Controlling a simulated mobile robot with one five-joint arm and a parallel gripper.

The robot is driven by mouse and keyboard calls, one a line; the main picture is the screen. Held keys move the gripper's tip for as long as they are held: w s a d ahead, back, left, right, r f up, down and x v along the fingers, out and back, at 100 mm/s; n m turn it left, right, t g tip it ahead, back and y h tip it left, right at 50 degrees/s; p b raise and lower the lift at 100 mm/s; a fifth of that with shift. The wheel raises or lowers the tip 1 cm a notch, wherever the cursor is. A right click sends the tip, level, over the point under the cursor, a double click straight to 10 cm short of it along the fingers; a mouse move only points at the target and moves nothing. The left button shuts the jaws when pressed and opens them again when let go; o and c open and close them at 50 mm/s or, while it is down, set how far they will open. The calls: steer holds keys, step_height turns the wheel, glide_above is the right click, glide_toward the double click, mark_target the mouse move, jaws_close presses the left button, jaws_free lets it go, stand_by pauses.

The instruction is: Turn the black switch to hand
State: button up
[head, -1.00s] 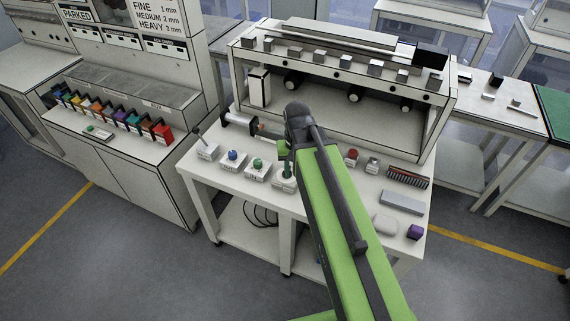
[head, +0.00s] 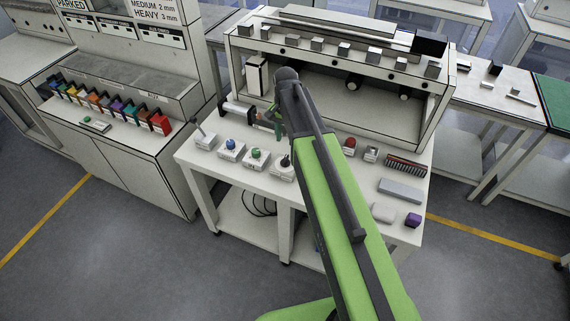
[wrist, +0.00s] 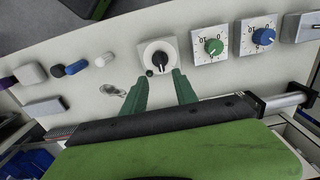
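The black switch (head: 285,161) is a dark knob on a small white box at the front of the white bench. In the wrist view the black switch (wrist: 158,59) sits on a pale plate; its markings are too small to read. My gripper (wrist: 161,75) is open, with two green fingers apart and nothing between them. The fingertips show just below the switch plate in the wrist view. In the head view my gripper (head: 277,126) is above and behind the switch, clear of it, partly hidden by my arm.
A green dial (head: 256,158), a blue dial (head: 230,146) and a lever box (head: 203,139) stand left of the switch. A red button (head: 349,146), grey block (head: 400,189) and purple block (head: 413,220) are to the right.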

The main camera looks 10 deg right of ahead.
mark_target(285, 158)
step_height(285, 158, down, 11)
steer(key=b, duration=0.9)
steer(key=shift+r, duration=0.15)
jaws_close()
